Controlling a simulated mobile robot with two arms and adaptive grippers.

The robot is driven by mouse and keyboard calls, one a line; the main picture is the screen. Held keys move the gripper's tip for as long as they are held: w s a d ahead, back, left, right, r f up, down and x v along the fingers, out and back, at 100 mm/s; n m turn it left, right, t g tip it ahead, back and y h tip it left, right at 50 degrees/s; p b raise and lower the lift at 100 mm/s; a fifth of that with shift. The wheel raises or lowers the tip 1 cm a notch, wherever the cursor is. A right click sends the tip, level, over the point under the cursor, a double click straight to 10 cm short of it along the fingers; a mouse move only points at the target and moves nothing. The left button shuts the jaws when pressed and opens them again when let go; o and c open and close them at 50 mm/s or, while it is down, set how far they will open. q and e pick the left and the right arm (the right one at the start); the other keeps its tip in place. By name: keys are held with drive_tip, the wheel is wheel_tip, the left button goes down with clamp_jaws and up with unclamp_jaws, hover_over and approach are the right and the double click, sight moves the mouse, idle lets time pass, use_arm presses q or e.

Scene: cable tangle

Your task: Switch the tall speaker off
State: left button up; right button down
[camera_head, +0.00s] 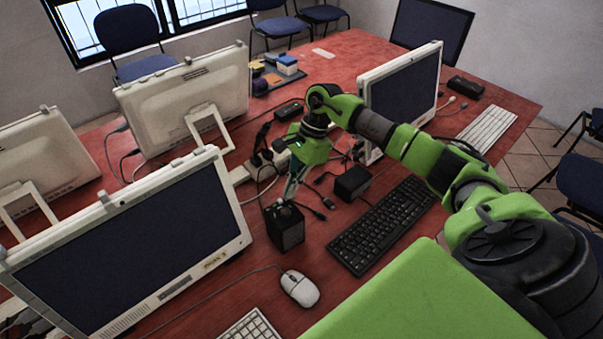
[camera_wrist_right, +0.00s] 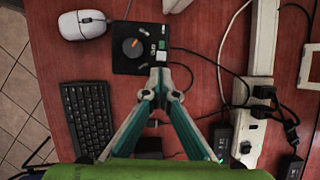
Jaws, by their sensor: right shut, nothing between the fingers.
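The tall speaker (camera_head: 285,226) is a black upright box on the red table, between a large monitor and the black keyboard. My right gripper (camera_head: 290,190) is shut and empty, pointing down at the speaker's top. In the right wrist view its fingertips (camera_wrist_right: 161,70) meet at the edge of the top face nearest the gripper. I cannot tell whether they touch it. My left gripper is not in view.
A lower black box (camera_head: 352,183) stands behind the black keyboard (camera_head: 383,225). A white mouse (camera_head: 299,288) lies in front of the speaker. A white power strip (camera_wrist_right: 261,50) with plugs and loose cables lies beside it. Monitors (camera_head: 130,250) stand close on the left.

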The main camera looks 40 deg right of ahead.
drive_tip(key=shift+a, duration=0.35)
